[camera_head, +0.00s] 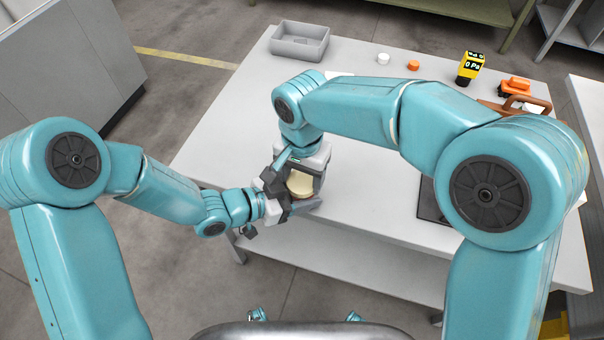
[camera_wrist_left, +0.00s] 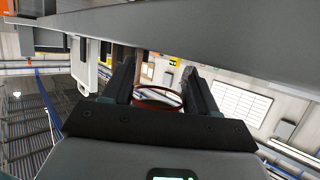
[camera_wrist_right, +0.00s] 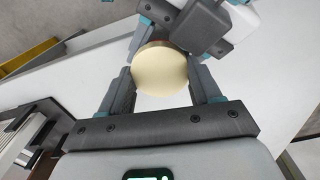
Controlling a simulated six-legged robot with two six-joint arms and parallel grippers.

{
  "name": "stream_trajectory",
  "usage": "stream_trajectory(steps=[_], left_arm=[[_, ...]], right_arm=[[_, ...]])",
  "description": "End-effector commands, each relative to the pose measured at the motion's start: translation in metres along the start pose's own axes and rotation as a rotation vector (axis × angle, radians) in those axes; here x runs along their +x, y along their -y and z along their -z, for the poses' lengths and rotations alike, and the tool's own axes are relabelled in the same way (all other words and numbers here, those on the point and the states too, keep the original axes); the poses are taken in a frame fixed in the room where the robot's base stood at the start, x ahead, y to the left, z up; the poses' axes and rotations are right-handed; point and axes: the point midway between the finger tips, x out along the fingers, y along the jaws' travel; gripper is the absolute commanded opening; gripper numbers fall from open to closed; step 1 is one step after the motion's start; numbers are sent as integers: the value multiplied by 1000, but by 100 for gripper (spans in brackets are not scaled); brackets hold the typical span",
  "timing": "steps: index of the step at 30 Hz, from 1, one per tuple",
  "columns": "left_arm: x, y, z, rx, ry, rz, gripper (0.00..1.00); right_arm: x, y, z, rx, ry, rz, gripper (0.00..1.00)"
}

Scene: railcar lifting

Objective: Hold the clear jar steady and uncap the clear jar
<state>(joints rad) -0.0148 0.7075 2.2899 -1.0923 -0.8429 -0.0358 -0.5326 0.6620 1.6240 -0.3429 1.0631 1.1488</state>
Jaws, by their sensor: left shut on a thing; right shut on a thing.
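A jar with a round cream lid (camera_head: 299,184) stands near the table's front edge, between my two grippers. In the right wrist view the lid (camera_wrist_right: 160,74) fills the space between the fingers of my right gripper (camera_wrist_right: 162,68), which is shut on it from above. My left gripper (camera_head: 281,196) comes in from the left, low beside the jar, and is shut on its body. In the left wrist view the clear jar (camera_wrist_left: 157,97) shows as a see-through round shape with a reddish rim between the fingers. Most of the jar body is hidden by the grippers.
A grey bin (camera_head: 299,42) stands at the table's far left. The table's left part (camera_head: 240,120) is clear.

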Motion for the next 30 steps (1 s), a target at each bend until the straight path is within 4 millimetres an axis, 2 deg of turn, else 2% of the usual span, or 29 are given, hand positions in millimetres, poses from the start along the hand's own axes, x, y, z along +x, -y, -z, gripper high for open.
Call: stream_trajectory(steps=[1, 3, 12, 18, 24, 30], left_arm=[[0, 1, 0, -1, 1, 2, 0], [0, 1, 0, -1, 1, 2, 0], [0, 0, 0, -1, 0, 1, 0], [0, 0, 0, -1, 1, 1, 0], [0, 0, 0, 0, 0, 1, 0], [0, 0, 0, 0, 0, 1, 0]], right_arm=[[0, 0, 0, 1, 0, -1, 70], [0, 0, 0, 1, 0, -1, 88], [-4, 0, 0, 2, -1, 0, 88], [-32, 1, 0, 3, -2, 3, 88], [-47, 0, 0, 11, -1, 1, 88], [-72, 1, 0, 215, -2, 1, 88]])
